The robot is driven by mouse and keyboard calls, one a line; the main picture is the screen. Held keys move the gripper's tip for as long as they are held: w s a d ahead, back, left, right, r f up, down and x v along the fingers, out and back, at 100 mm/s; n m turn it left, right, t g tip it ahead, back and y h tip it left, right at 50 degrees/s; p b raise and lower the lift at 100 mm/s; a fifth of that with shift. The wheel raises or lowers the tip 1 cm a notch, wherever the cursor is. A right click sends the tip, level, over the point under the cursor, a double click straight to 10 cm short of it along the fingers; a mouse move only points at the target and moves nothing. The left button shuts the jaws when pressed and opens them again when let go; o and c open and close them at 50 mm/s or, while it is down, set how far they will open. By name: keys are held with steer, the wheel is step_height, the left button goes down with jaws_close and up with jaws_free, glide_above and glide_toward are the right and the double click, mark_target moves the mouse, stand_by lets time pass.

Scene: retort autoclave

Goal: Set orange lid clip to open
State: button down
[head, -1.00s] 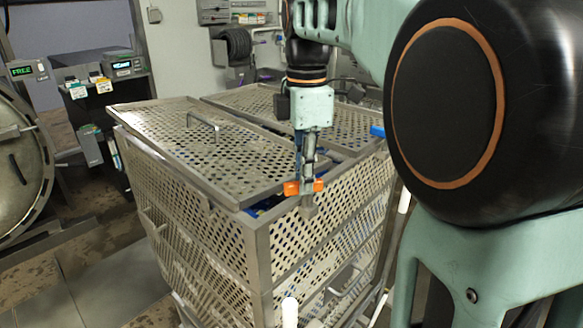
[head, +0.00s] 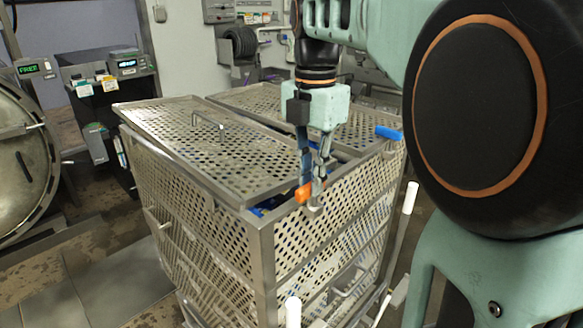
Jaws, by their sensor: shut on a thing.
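The orange lid clip (head: 304,193) sits at the top front rim of the perforated metal basket (head: 262,240), beside the edge of the lid (head: 200,135). My gripper (head: 312,195) points down from above and is shut on the orange clip. The fingers cover part of the clip, and it looks turned, showing as a short slanted orange piece. A blue clip (head: 388,133) is on the basket's right rim, apart from my gripper.
A lid handle (head: 207,120) rises from the left lid panel. White-ended bars (head: 410,197) stick up at the basket's right and front. A round metal door (head: 22,165) stands at the far left. Floor is clear at the lower left.

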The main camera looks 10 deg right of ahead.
stand_by(0.4)
steer(key=c, duration=2)
jaws_free()
steer(key=shift+o, duration=0.2)
step_height(320, 180, up, 12)
